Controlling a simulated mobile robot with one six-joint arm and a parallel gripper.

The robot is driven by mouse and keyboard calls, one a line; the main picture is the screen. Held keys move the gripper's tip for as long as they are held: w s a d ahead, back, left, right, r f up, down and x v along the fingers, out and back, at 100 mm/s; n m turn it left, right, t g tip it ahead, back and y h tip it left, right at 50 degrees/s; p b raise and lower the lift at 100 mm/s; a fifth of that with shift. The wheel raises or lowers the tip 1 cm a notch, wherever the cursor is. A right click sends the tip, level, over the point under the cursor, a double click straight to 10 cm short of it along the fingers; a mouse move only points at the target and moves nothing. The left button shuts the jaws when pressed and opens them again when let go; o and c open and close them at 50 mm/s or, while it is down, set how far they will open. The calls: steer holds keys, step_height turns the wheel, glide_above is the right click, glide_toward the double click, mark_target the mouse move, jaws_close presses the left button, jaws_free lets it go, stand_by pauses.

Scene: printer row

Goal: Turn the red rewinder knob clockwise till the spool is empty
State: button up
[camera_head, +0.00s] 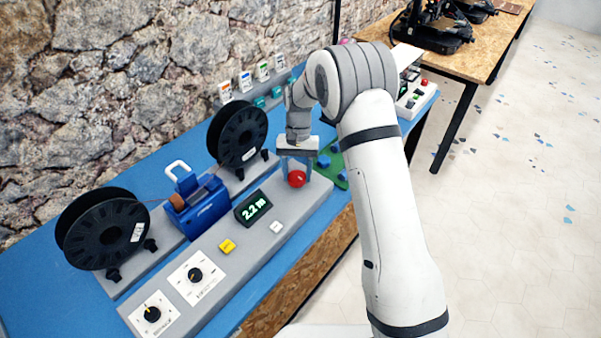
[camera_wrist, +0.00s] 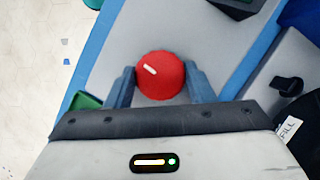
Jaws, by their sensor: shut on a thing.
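The red knob (camera_head: 297,179) sits at the right end of the grey rewinder panel, and my gripper (camera_head: 296,172) is over it from above. In the wrist view the red knob (camera_wrist: 160,75) is between the two blue-grey fingers of my gripper (camera_wrist: 160,88), which are shut on it. A white mark on the knob points to the upper left. One black spool (camera_head: 238,135) stands behind the panel near the knob. Another black spool (camera_head: 103,232) stands at the far left. The green-on-black display (camera_head: 253,208) appears to read 2.2 with a unit.
A blue device with a white handle (camera_head: 198,200) stands between the spools. A yellow button (camera_head: 227,246), a white button (camera_head: 276,227) and two black dials are on the panel. A green tray (camera_head: 335,164) with blue pieces lies right of the knob. The stone wall is behind.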

steer(key=shift+m+y, duration=0.3)
steer(key=shift+m, duration=0.4)
steer(key=o, duration=1)
steer(key=shift+c, duration=0.2)
steer(key=v, duration=0.7)
steer(key=shift+r+b, duration=0.4)
steer(key=shift+w+d, duration=0.1)
steer(key=shift+w, duration=0.05)
